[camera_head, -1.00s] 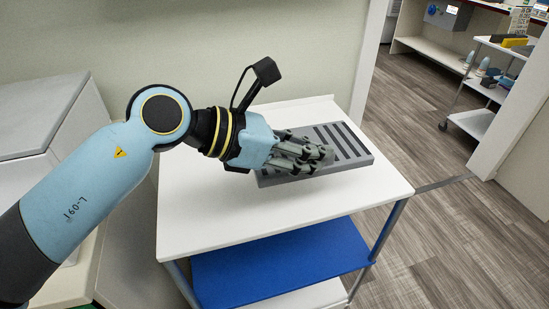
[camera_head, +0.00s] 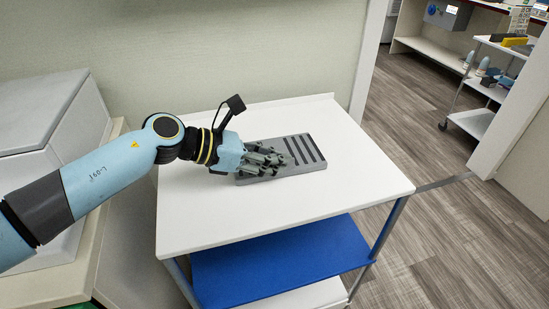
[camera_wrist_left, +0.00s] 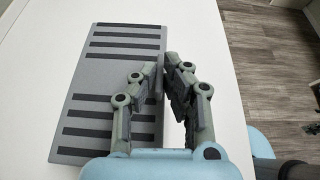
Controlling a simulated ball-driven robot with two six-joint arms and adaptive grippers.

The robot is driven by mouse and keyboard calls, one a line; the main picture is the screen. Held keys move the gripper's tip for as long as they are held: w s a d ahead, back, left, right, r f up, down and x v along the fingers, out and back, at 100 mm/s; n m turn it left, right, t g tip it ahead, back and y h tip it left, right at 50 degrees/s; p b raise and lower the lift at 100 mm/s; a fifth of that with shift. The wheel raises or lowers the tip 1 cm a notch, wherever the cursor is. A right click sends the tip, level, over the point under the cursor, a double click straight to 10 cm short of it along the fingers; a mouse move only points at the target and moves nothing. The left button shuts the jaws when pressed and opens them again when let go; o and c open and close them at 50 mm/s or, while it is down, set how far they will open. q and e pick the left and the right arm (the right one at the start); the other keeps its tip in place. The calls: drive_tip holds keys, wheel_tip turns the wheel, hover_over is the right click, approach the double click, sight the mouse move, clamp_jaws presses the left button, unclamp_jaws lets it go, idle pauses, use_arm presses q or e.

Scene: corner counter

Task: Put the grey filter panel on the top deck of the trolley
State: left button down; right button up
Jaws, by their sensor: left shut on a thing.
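The grey filter panel (camera_head: 306,150), a flat slab with dark slots, is level over the white top deck (camera_head: 225,220) of the trolley. It lies on the deck or very close above it; I cannot tell if any gap is left. My left gripper (camera_head: 272,160) is shut on the panel's near long edge. In the left wrist view the panel (camera_wrist_left: 105,95) is left of the fingers, and the gripper (camera_wrist_left: 162,68) pinches its right edge. The fingers hide part of the panel. My right gripper is in neither view.
The trolley has a blue lower shelf (camera_head: 280,260). A grey box (camera_head: 45,120) stands on a counter at the left. A wall is behind the deck. Another trolley with bottles (camera_head: 482,68) stands far off at the right. The deck's front and right are clear.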

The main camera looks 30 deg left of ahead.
use_arm(q)
drive_tip(key=c, duration=1.8)
unclamp_jaws()
drive_tip(key=shift+f, duration=0.1)
drive_tip(key=o, duration=0.4)
drive_tip(key=shift+c, duration=0.2)
drive_tip(key=shift+s+a+r, duration=0.15)
drive_tip(key=shift+s+r, duration=0.05)
drive_tip(key=v, duration=0.5)
drive_tip(key=shift+s+a+b, duration=0.25)
drive_tip(key=shift+b, duration=0.05)
drive_tip(key=shift+s+a+r, duration=0.35)
drive_tip(key=shift+s+r, duration=0.05)
drive_tip(key=shift+r, duration=0.1)
